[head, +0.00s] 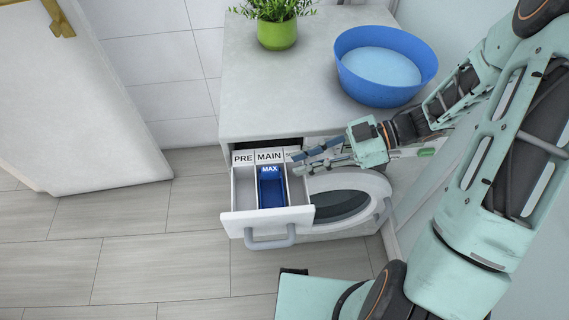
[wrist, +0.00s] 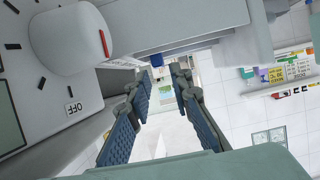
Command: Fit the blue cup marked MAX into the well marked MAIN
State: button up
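The blue cup marked MAX (head: 272,188) sits upright inside the middle compartment of the pulled-out drawer (head: 240,218), in the well marked MAIN (head: 269,157). I cannot tell whether it rests fully on the bottom. The well marked PRE (head: 243,186) to its left is empty. My gripper (head: 301,161) is to the right of the cup, by the drawer's back right corner, apart from the cup. Its two fingers are spread with nothing between them; they also show apart in the wrist view (wrist: 160,85).
The drawer sticks out of a washing machine with a round door (head: 345,203) and a grey handle (head: 270,240). A dial (wrist: 68,42) is close to my gripper. A blue basin (head: 386,65) and a potted plant (head: 277,30) stand on top. The floor in front is clear.

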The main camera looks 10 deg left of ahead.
jog(key=v, duration=0.5)
dwell(0.4)
